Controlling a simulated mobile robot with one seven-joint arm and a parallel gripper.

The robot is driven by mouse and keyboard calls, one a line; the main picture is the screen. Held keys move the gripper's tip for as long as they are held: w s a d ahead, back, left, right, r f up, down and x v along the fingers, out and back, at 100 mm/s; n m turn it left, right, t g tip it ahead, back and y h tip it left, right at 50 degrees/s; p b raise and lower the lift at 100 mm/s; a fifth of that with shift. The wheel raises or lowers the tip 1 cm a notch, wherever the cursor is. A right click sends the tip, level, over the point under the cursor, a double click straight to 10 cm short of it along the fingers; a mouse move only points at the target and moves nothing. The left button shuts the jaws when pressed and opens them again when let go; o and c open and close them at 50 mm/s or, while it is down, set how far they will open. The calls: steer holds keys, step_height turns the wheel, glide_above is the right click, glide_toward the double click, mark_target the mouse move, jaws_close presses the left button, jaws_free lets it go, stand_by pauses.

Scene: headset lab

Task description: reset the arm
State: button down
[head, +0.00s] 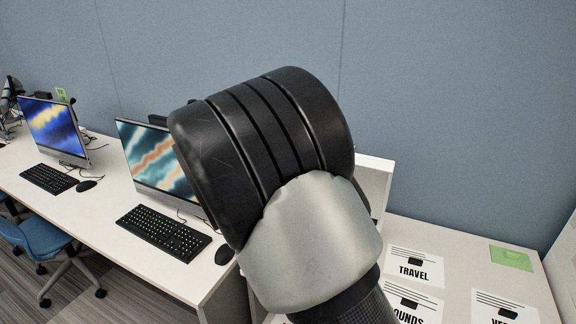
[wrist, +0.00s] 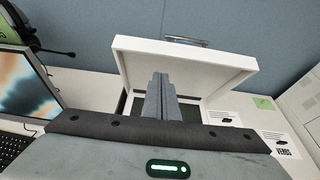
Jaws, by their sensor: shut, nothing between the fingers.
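My arm fills the middle of the head view and hides part of the desk and the right-hand monitor; my gripper is not visible there. In the wrist view my gripper (wrist: 160,78) shows its two grey fingers pressed together, shut and empty.
A white desk (head: 85,205) on the left holds a monitor (head: 52,128), a second monitor (head: 150,155), keyboards (head: 163,232) and mice. A white table on the right has a TRAVEL sheet (head: 414,266) and a green note (head: 511,258). A blue chair (head: 42,240) stands in front.

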steer(key=s+d+r+m+g+p, duration=0.1)
steer(key=s+d+r+m+g, duration=0.2)
steer(key=s+d+m, duration=0.65)
steer(key=s+d+r+m+g, duration=0.35)
steer(key=s+d+m, duration=0.3)
steer(key=d, duration=0.65)
steer(key=s+m+g+y+p, duration=0.1)
steer(key=s+m+y, duration=0.3)
steer(key=s+m, duration=1.2)
steer(key=s+r, duration=0.1)
steer(key=s, duration=0.4)
steer(key=shift+s+y+p, duration=0.3)
steer(key=shift+y, duration=0.1)
